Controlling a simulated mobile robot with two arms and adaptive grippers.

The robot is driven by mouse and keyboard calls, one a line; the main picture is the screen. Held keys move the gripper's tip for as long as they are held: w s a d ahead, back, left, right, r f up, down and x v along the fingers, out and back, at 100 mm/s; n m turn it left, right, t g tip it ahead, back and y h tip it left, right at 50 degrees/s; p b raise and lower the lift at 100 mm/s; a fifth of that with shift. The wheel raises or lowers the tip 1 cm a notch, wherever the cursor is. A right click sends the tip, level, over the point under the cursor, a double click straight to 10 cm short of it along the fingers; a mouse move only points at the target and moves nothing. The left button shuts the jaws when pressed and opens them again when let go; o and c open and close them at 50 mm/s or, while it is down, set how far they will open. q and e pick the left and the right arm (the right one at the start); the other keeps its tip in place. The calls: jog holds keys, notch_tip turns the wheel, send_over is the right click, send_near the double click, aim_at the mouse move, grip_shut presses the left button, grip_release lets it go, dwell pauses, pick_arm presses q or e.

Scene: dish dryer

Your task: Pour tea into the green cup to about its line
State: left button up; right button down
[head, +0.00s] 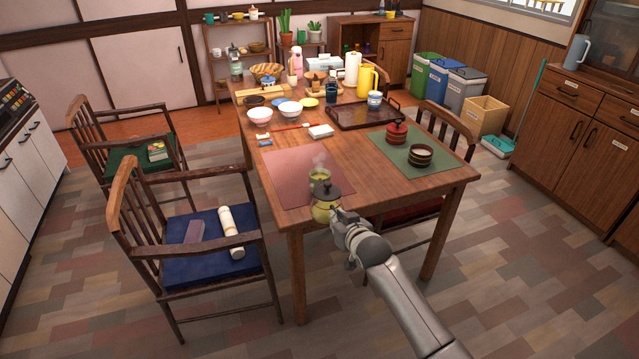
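The green cup (319,183) stands on the pink mat (290,173) near the table's front edge. Yellow-green liquid shows in its mouth and faint steam rises above it. A small yellow teapot (325,211) with a dark lid is just in front of the cup, overlapping its lower part in the picture. My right gripper (340,214) meets the teapot's right side and appears shut on it; the handle and fingertips are mostly hidden. The cup's line and any tea stream are too small to make out. My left gripper is out of view.
A brown tray (362,119), bowls and a yellow jug (367,80) stand farther back. Chairs flank the table.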

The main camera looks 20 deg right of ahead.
dwell(0.3)
jog(key=s+a+r+p, duration=0.2)
jog(key=r, duration=0.9)
jog(key=s+a+r+p, duration=0.2)
jog(key=s+r+p, duration=0.1)
jog(key=r, duration=0.8)
jog(key=s+a+r, duration=0.1)
jog(key=s+r, duration=0.9)
jog(key=s, duration=0.2)
jog(key=shift+s+a, duration=0.15)
